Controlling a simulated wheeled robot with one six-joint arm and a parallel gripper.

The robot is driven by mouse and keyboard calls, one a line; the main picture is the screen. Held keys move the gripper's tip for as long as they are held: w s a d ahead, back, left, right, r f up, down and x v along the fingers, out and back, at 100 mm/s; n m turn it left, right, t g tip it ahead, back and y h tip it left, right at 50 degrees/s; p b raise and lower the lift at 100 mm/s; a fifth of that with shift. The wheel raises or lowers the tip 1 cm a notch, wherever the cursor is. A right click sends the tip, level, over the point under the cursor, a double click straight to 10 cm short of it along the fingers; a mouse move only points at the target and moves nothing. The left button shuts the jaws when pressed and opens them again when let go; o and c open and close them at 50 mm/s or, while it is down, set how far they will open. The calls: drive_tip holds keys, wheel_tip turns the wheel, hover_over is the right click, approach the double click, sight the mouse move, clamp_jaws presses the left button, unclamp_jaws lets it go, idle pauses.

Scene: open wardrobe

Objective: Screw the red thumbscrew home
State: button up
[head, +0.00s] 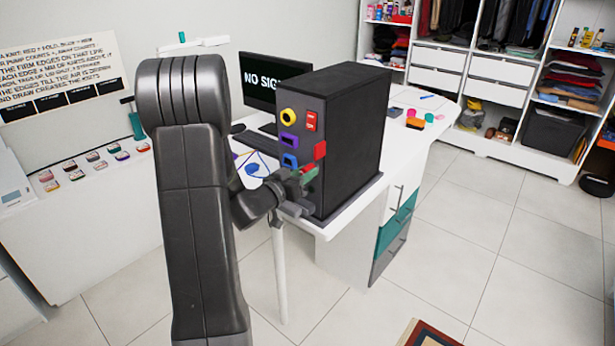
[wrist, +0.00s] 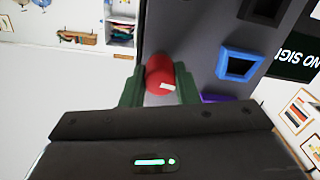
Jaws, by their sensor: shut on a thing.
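The red thumbscrew (wrist: 157,72) is a round red knob with a white mark on its near face. In the wrist view it sits between the two green fingers of my gripper (wrist: 160,88), which is shut on it. The thumbscrew is at the front panel of the black computer case (head: 352,125). In the head view my gripper (head: 303,180) is at the lower part of that panel, and only a little red of the screw (head: 306,168) shows. The screw's shaft and hole are hidden, so I cannot tell how deep it sits.
On the same panel are a yellow ring (head: 289,116), a purple socket (head: 289,141), a blue socket (head: 290,160) and a red block (head: 320,150). The case stands on a white desk (head: 412,150) with a monitor (head: 262,80) behind. Open tiled floor lies to the right.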

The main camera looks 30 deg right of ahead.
drive_tip(key=shift+f+m+b, duration=0.1)
drive_tip(key=shift+m+b, duration=3)
drive_tip(key=shift+b, duration=0.4)
drive_tip(key=shift+m+b, duration=0.4)
drive_tip(key=shift+b, duration=0.05)
drive_tip(key=shift+m+b, duration=2.3)
drive_tip(key=shift+b, duration=0.2)
drive_tip(key=shift+m+b, duration=0.8)
drive_tip(key=shift+m, duration=0.4)
drive_tip(key=o, duration=1.1)
drive_tip(key=shift+r, duration=0.2)
drive_tip(key=shift+c, duration=0.3)
